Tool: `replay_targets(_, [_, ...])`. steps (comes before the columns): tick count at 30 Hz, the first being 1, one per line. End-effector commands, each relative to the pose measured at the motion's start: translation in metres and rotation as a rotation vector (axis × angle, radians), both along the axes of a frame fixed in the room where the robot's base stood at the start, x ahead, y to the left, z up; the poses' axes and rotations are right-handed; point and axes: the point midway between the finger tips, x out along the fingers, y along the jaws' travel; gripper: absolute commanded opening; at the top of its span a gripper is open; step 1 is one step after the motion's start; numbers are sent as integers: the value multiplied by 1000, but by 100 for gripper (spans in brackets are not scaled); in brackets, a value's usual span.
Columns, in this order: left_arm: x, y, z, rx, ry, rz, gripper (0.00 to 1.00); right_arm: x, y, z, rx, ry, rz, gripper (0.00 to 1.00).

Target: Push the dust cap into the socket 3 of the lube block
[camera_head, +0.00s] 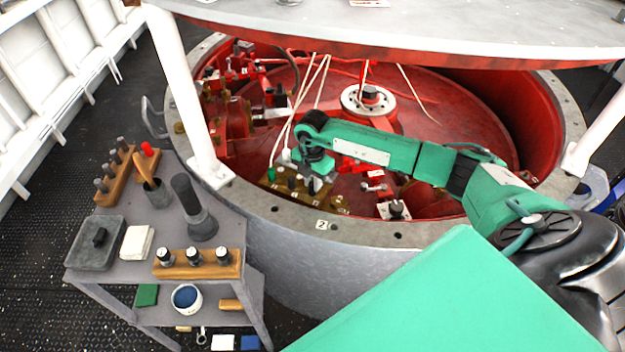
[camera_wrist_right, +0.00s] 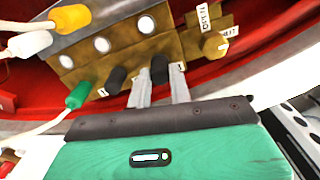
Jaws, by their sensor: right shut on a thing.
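The lube block (camera_wrist_right: 185,40) is a grey and brass block, mounted on the red wall in the right wrist view. It also shows in the head view (camera_head: 268,184), partly hidden by my arm. Its face has several pale round spots. My right gripper (camera_wrist_right: 160,80) is shut on a black dust cap (camera_wrist_right: 159,66), held between its fingertips close against the lower face. I cannot tell how deep the cap sits or which socket it is at. A second black cap (camera_wrist_right: 117,78) sticks out to the left of it. My left gripper is not in view.
A raised lid (camera_head: 480,30) hangs above the red well. A grey cart (camera_head: 110,279) stands left.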

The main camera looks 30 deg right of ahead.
Motion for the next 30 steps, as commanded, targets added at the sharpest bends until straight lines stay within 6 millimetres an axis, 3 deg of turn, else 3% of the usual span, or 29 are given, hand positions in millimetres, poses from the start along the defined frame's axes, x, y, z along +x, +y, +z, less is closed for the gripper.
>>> replay_targets(26, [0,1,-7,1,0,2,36,0,0,-10,0,0,0,0])
replay_targets(27, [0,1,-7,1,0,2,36,0,0,-10,0,0,0,24])
replay_targets(30, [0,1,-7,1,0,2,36,0,0,-10,0,0,0,44])
